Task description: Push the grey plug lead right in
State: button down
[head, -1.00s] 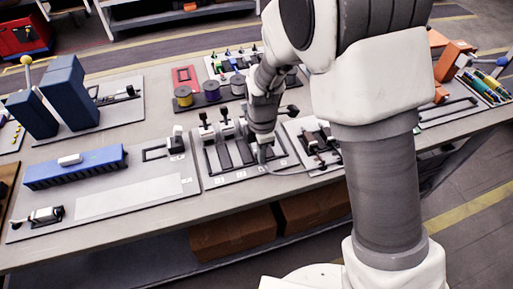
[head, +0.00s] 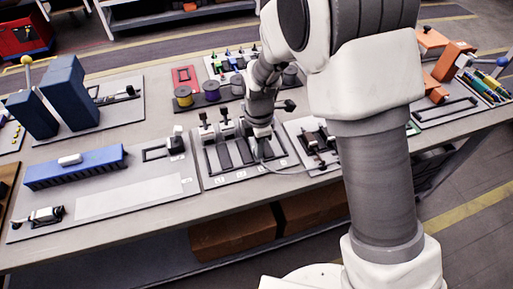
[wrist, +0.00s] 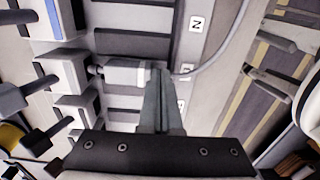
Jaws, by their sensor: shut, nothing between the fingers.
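The grey plug (wrist: 124,73) lies on its side in a slot of the plate in the wrist view. Its thin left end points at a light grey block (wrist: 72,63) with a dark lever. I cannot tell how deep the plug sits. Its grey lead (wrist: 220,58) curves away to the upper right, and it also shows in the head view (head: 287,171). My gripper (wrist: 158,72) is shut and empty, its fingertips at the plug's right, lead end. They look close to or touching it. In the head view my gripper (head: 261,142) is low over the slotted plate and hides the plug.
The slotted plate (head: 214,181) has several dark slots and levered blocks. A second plate with dark parts (head: 318,150) stands close on the right. Coloured spools (head: 211,91) stand behind. A blue block (head: 75,167) lies to the left; the table front is clear.

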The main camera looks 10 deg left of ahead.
jog(key=shift+w+a, duration=0.3)
jog(key=shift+w, duration=0.15)
jog(key=shift+s+d, duration=0.1)
dwell(0.4)
jog(key=shift+s+d, duration=0.25)
jog(key=shift+s, duration=0.15)
notch_tip(320, 180, up, 7)
jog(key=p, duration=0.4)
jog(key=shift+p, duration=0.3)
jog(key=c, duration=1.5)
grip_release()
jog(key=shift+c, duration=0.2)
